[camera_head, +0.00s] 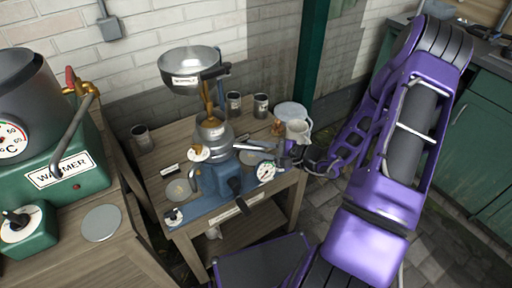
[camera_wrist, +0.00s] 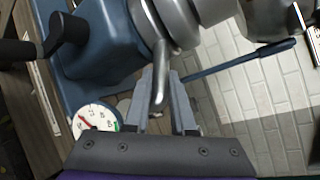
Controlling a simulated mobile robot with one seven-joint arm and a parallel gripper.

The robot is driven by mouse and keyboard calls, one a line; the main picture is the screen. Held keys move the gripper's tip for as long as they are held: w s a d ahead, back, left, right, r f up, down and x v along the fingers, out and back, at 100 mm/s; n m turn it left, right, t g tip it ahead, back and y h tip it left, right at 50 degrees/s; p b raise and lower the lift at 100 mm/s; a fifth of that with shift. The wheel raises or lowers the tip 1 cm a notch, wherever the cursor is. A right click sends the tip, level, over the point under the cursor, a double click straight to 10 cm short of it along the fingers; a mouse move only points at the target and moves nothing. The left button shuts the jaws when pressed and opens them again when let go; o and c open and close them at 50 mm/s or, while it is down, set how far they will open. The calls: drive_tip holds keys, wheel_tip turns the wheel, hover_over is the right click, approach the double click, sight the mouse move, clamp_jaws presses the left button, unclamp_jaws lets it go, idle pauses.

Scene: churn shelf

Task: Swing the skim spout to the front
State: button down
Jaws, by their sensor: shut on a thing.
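The blue separator (camera_head: 222,180) stands on the small wooden table, with metal bowl rings (camera_head: 212,135) on top. A metal spout (camera_wrist: 160,88), which I take to be the skim spout, comes out from the rings and bends down between my fingers in the wrist view. In the head view it points right, toward my arm. My gripper (camera_wrist: 163,82) is shut on this spout. In the head view my gripper (camera_head: 285,152) is at the right side of the separator, small and partly hidden by my arm. A second, pale-tipped spout (camera_head: 198,153) sits on the separator's left.
A supply pan (camera_head: 190,68) sits above the separator. A dial gauge (camera_head: 266,172) and a black crank handle (camera_head: 236,185) are at the front. Metal cans (camera_head: 234,102) stand at the back. A green warmer (camera_head: 65,165) is at left.

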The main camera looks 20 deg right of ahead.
drive_tip(key=shift+s+f+m+h, duration=0.3)
drive_tip(key=shift+s+h, duration=0.1)
idle(0.4)
drive_tip(key=c, duration=0.9)
unclamp_jaws()
drive_tip(key=shift+c, duration=0.2)
drive_tip(key=shift+o, duration=0.9)
drive_tip(key=shift+r, duration=0.15)
drive_tip(key=p+v, duration=0.1)
drive_tip(key=v, duration=1.6)
drive_tip(key=shift+s+f+p, duration=0.25)
drive_tip(key=shift+f+p, duration=0.05)
